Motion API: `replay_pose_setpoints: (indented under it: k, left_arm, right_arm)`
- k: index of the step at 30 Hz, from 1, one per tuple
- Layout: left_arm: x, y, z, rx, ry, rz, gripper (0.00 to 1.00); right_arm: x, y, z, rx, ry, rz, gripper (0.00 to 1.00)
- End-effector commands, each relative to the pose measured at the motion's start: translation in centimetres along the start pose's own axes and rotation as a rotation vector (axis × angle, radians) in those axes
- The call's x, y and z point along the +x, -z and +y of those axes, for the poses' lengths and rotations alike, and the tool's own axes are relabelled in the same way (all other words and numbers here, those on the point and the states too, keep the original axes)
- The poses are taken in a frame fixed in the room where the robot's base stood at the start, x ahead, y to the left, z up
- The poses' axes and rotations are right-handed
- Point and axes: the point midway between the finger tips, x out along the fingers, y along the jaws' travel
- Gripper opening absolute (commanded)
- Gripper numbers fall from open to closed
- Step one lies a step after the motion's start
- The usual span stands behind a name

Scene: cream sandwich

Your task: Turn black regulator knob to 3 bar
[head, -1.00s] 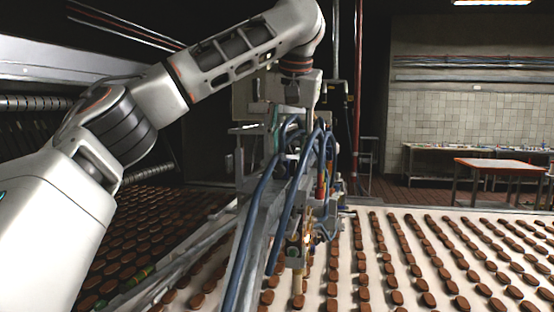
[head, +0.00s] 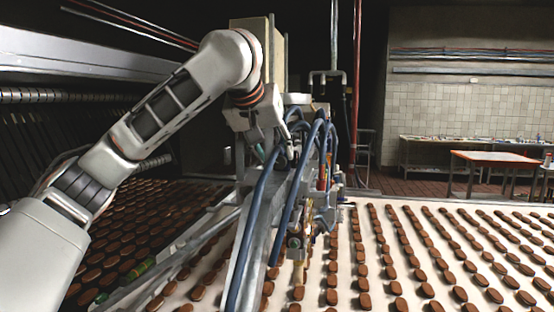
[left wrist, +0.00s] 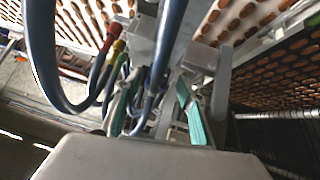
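I cannot make out the black regulator knob or its scale in either view. The machine head (head: 318,195), with its blue hoses (head: 262,205), stands over the conveyor in the middle of the head view. My left gripper (head: 284,157) points down at the top of this machine, partly hidden among the hoses. In the left wrist view its two teal-padded fingers (left wrist: 158,112) are apart, with a blue hose (left wrist: 166,50) and grey machine parts showing between and beyond them. I see nothing held. My right gripper is not in view.
Hoses with red and yellow fittings (left wrist: 115,42) loop close beside the left fingers. The white conveyor (head: 345,270) carries rows of brown biscuits. A tall beige box (head: 275,60) stands behind my left wrist. An orange-topped table (head: 495,158) is far off at the right.

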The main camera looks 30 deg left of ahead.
Motion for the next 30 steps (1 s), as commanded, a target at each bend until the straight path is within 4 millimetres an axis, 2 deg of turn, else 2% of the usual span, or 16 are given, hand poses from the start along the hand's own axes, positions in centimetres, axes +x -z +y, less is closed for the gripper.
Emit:
replay_pose_setpoints:
  k: [3,7,18,19,23,30]
  left_arm:
    - [1.7,-0.1,0.0,0.0,0.001,-0.003,0.4]
    - [2.9,-0.1,0.1,0.001,0.0,-0.003,0.4]
    - [3.5,0.0,0.0,0.001,0.001,0.0,0.4]
    - [3.5,0.0,0.0,0.001,0.001,0.0,0.37]
    - [3.5,0.0,0.0,0.001,0.001,0.0,0.04]
    - [3.5,0.0,0.1,0.013,0.012,0.0,0.02]
  right_arm:
    - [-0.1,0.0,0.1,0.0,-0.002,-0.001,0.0]
    - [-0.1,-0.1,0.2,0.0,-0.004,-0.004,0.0]
    - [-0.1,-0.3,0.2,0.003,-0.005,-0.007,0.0]
    - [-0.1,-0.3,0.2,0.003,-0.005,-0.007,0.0]
    - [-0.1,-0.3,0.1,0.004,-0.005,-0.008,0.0]
    - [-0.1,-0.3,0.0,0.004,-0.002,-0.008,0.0]
